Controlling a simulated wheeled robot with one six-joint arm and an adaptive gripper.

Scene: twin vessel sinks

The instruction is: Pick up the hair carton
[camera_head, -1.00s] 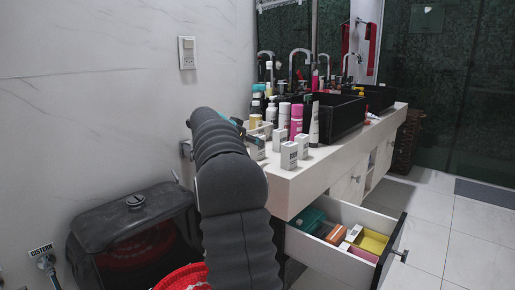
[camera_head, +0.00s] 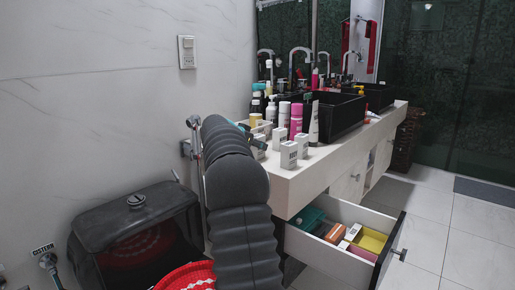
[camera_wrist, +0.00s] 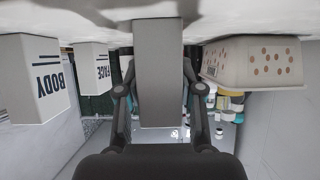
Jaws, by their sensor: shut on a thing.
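A plain pale grey carton (camera_wrist: 158,85) fills the middle of the wrist view, which is upside down with the counter at the top. My gripper (camera_wrist: 158,70) has one finger on each side of it and is shut on it. No lettering shows on the face turned to the camera, but its two neighbours read BODY and FACE, so I take it for the hair carton. I cannot tell whether it touches the counter.
The BODY carton (camera_wrist: 33,82) and FACE carton (camera_wrist: 94,67) stand to the left in the wrist view. A dotted box (camera_wrist: 255,62) is close on the right. Bottles (camera_head: 296,120) crowd the counter before the black sinks (camera_head: 338,115). Below, a drawer (camera_head: 330,262) with boxes stands open.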

